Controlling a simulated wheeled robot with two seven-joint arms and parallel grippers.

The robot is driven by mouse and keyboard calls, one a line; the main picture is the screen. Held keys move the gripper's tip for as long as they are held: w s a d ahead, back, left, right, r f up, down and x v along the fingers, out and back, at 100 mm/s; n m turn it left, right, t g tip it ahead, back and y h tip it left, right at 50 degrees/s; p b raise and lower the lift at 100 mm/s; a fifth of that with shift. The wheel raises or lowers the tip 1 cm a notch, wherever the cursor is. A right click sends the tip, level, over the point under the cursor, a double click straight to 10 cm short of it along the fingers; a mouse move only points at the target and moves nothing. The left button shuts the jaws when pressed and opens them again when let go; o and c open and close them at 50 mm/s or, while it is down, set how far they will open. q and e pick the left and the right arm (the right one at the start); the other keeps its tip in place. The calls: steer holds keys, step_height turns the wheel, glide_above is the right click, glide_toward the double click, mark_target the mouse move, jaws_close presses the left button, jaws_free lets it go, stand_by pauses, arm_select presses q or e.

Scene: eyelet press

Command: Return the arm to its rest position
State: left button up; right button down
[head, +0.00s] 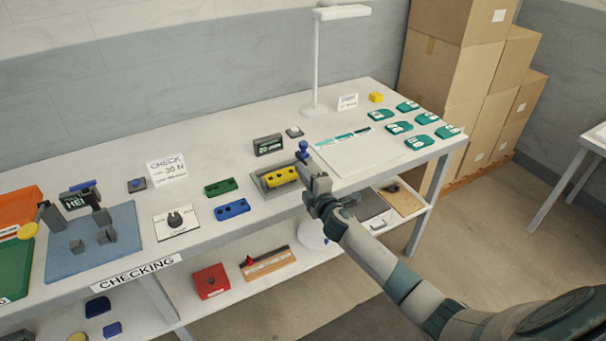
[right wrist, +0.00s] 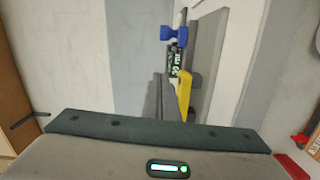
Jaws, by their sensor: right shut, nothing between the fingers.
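My right arm comes in from the lower right of the head view. Its gripper (head: 311,172) is shut and empty, in front of the grey fixture (head: 259,186) at the table's front edge. A yellow block with dark holes (head: 282,176) sits in the fixture, and its right end is close to my gripper in the picture. A blue knob (head: 303,150) shows just above my fingertips; whether they touch cannot be told. The right wrist view shows the blue knob (right wrist: 174,33), the yellow block (right wrist: 184,95) and a dark display (right wrist: 174,62). My left gripper is not in view.
Green (head: 221,187) and blue (head: 232,209) blocks lie left of the fixture. A white mat (head: 357,153) and several teal pieces lie to the right. A lower shelf holds a red box (head: 211,281). Cardboard boxes (head: 433,65) stand behind.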

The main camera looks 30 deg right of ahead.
steer(key=shift+s+a, duration=0.1)
steer(key=shift+s, duration=0.35)
stand_by(0.3)
